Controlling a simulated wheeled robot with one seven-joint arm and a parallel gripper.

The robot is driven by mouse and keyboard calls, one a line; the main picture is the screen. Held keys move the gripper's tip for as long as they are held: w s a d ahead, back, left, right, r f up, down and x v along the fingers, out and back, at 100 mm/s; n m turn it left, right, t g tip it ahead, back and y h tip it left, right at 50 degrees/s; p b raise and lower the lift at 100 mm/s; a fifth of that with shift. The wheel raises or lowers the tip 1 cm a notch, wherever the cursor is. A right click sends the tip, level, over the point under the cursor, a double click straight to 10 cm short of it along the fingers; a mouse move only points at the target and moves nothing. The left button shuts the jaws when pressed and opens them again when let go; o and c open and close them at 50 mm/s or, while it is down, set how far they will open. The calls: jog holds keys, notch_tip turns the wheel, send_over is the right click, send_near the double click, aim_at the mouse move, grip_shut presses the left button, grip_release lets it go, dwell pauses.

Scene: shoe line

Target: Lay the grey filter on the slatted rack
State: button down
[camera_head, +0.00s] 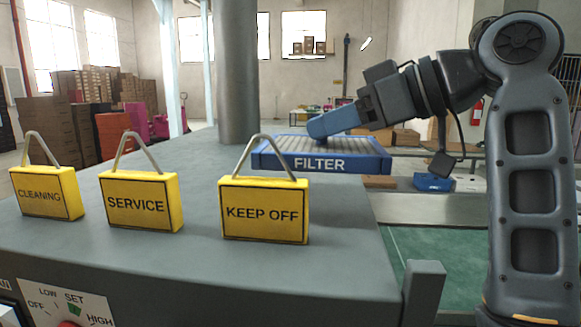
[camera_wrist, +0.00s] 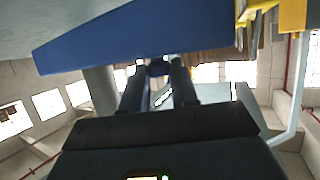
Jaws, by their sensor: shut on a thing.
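The filter (camera_head: 323,163) has a blue frame marked FILTER and a grey ridged top. In the head view it is behind the KEEP OFF sign, near the right edge of the grey top. I cannot tell whether it touches that top. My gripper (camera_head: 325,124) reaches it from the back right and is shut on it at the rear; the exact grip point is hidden. In the wrist view a broad blue side of the filter (camera_wrist: 135,33) lies beyond my gripper (camera_wrist: 160,68), with a small blue part between the fingers. I cannot make out a separate slatted rack.
Yellow signs stand along the front of the grey top (camera_head: 190,262): CLEANING (camera_head: 45,192), SERVICE (camera_head: 140,203) and KEEP OFF (camera_head: 264,211). A grey post (camera_head: 237,75) rises behind them. A green surface (camera_head: 440,260) lies lower right. A blue bin (camera_head: 433,183) sits behind.

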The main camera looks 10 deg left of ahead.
aim_at(301, 142)
jog(key=x, duration=0.4)
jog(key=s+f+x, duration=0.1)
jog(key=x, duration=0.1)
jog(key=shift+p, duration=0.3)
jog(key=shift+f+p, duration=0.3)
jog(key=shift+f, duration=1.65)
jog(key=shift+f, duration=0.1)
jog(key=c, duration=0.9)
grip_release()
jog(key=shift+o, duration=0.2)
